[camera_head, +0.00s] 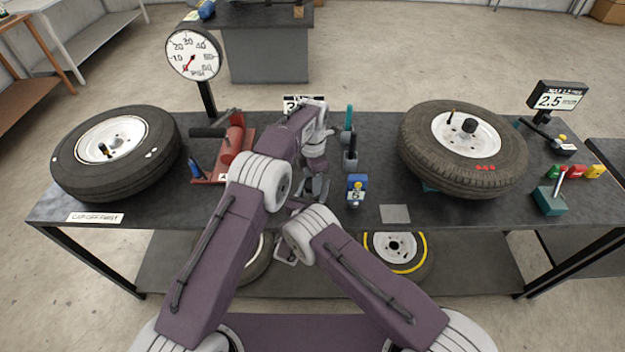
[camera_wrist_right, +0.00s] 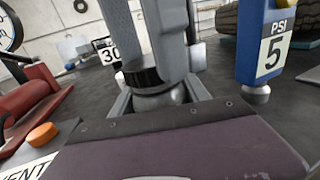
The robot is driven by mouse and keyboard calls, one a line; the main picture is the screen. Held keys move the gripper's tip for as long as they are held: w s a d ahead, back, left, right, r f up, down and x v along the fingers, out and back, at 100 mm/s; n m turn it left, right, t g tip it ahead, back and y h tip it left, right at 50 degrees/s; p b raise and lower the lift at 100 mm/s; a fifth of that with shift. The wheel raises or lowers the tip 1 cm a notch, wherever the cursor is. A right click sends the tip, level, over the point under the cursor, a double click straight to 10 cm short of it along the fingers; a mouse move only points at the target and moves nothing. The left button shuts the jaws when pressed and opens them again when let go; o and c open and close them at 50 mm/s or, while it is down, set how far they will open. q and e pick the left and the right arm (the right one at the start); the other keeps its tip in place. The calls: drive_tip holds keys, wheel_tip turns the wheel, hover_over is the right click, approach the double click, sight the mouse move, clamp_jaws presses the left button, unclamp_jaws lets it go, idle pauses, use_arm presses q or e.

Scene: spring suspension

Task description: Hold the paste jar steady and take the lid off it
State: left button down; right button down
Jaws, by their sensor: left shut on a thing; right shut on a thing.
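The paste jar (camera_wrist_right: 158,99) shows in the right wrist view as a rounded grey body with a black lid (camera_wrist_right: 140,77) on top. My right gripper (camera_wrist_right: 160,108) is shut on the jar's body, one finger on each side. My left gripper (camera_wrist_right: 163,66) comes down from above, with its grey fingers shut around the lid. The lid sits on the jar; I cannot tell whether there is a gap. In the head view my left gripper (camera_head: 316,186) points down near the table's front middle. There the jar and my right gripper are mostly hidden by my arms.
A blue PSI 5 gauge (camera_head: 356,188) stands close by on the right. A red tool (camera_head: 236,143) lies left of my arms, with an orange-capped item (camera_wrist_right: 42,135) near it. Tires (camera_head: 118,152) (camera_head: 465,150) take up both table sides. A grey pad (camera_head: 395,214) lies at the front.

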use_arm(q)
drive_tip(key=shift+r, duration=0.15)
drive_tip(key=shift+r, duration=0.95)
drive_tip(key=shift+r, duration=2)
use_arm(e)
drive_tip(key=shift+c, duration=2.3)
unclamp_jaws()
